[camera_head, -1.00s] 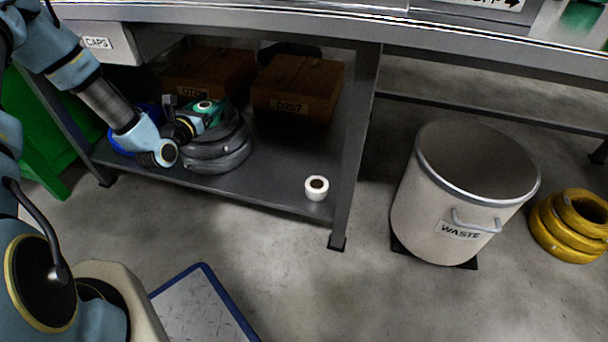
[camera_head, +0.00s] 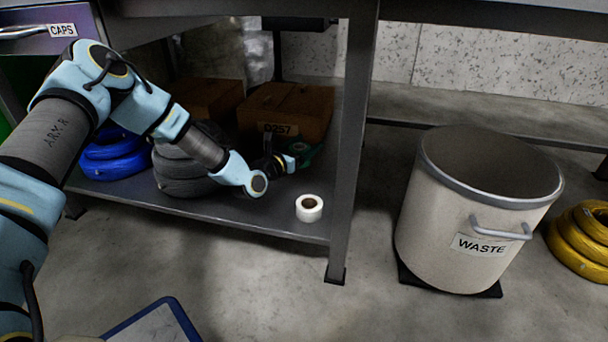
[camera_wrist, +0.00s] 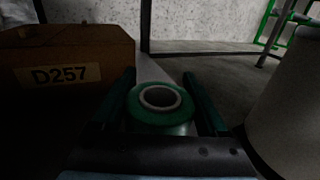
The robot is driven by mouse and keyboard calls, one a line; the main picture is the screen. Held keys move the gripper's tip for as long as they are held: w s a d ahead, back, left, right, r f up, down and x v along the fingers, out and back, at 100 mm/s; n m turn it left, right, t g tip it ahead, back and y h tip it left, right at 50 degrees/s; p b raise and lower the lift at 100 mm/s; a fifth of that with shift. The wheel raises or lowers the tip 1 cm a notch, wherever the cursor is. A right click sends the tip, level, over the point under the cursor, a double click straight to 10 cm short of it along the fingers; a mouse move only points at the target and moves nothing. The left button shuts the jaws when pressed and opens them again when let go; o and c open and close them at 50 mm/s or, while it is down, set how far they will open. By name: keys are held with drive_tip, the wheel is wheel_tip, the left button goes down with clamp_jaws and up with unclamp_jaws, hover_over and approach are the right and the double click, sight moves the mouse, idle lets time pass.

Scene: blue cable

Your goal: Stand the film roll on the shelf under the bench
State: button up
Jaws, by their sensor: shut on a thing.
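The film roll (camera_wrist: 160,118) has a green top and a pale round core. It sits upright between the two fingers of my gripper (camera_wrist: 160,95) in the wrist view. My gripper is shut on it. In the head view my gripper (camera_head: 287,161) reaches in over the shelf (camera_head: 245,211) under the bench, in front of the D257 box. There the film roll is mostly hidden by my gripper and dark surroundings. I cannot tell whether its base touches the shelf.
A box labelled D257 (camera_head: 285,110) stands behind my gripper. A white tape roll (camera_head: 309,208) lies near the shelf's front edge. Grey coils (camera_head: 185,172) and blue coils (camera_head: 112,160) are at left. A bench leg (camera_head: 350,150) and waste bin (camera_head: 480,215) are at right.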

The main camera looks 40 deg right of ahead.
wheel_tip(320, 180, down, 7)
drive_tip(key=b, duration=0.3)
drive_tip(key=shift+r+b, duration=0.15)
drive_tip(key=shift+b, duration=0.15)
drive_tip(key=shift+r, duration=0.15)
drive_tip(key=o, duration=1.5)
drive_tip(key=shift+c, duration=0.2)
drive_tip(key=shift+a+p, duration=0.2)
drive_tip(key=shift+p, duration=0.1)
drive_tip(key=a+p, duration=0.2)
drive_tip(key=a, duration=0.1)
drive_tip(key=s+a+p, duration=0.1)
drive_tip(key=a, duration=0.3)
drive_tip(key=s+a+p, duration=0.1)
drive_tip(key=a+p, duration=0.1)
drive_tip(key=a, duration=0.1)
drive_tip(key=shift+a+r+p, duration=0.1)
drive_tip(key=shift+a+p, duration=0.05)
drive_tip(key=shift+p, duration=0.15)
drive_tip(key=shift+s+a, duration=0.1)
drive_tip(key=shift+a, duration=0.5)
